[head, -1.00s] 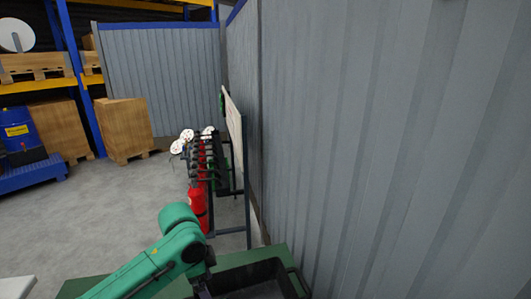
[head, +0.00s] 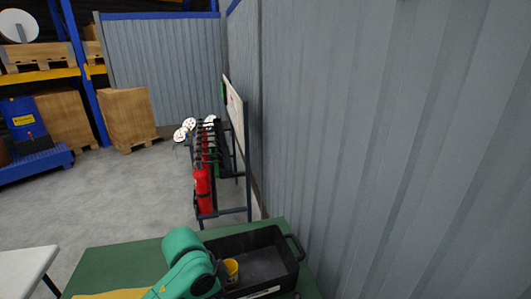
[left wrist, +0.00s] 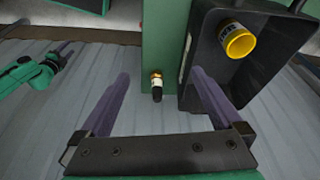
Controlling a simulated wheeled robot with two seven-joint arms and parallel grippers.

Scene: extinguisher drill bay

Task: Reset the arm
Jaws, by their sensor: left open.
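My left arm (head: 183,258) is green and comes in low in the head view, bent over the green table. Its gripper is hidden there behind the arm. In the left wrist view, my left gripper (left wrist: 162,78) is open, with two purple fingers apart and nothing between them. A small dark bottle-like item with an orange-brown top (left wrist: 156,84) shows between the fingers, beyond them, near the edge of the green table (left wrist: 160,30). My right gripper cannot be made out.
A black tray (head: 282,240) on the green table (head: 120,257) holds a yellow cup-like item (head: 231,267), also seen in the left wrist view (left wrist: 238,43). Red extinguishers (head: 203,190) stand on a rack beyond.

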